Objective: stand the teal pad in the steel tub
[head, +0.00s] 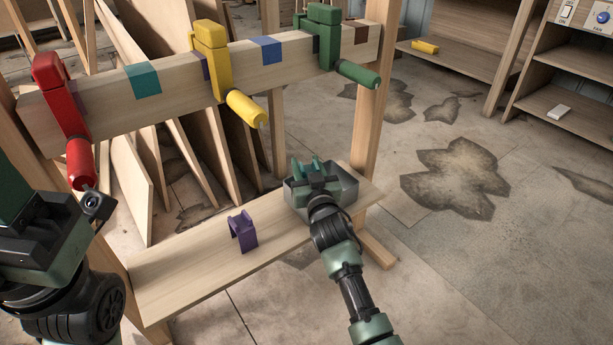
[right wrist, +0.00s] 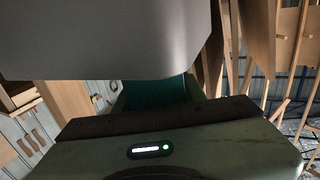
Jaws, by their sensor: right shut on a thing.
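The steel tub (head: 349,186) sits at the right end of the low wooden shelf. My right gripper (head: 315,179) is at the tub, covering much of its opening. It is shut on the teal pad (head: 303,168), whose upright parts show above the tub's rim. In the right wrist view the pad (right wrist: 160,92) is a dark teal patch under a large grey surface, which looks like the tub's wall. I cannot tell whether the pad touches the tub's floor. My left gripper (head: 70,220) is at the left edge, its fingers not clear.
A purple saddle-shaped pad (head: 243,232) stands on the shelf (head: 185,275) left of the tub. Above, a beam (head: 180,85) carries red (head: 62,100), yellow (head: 211,60) and green (head: 325,35) clamps. Wood posts flank the shelf. Floor at right is open.

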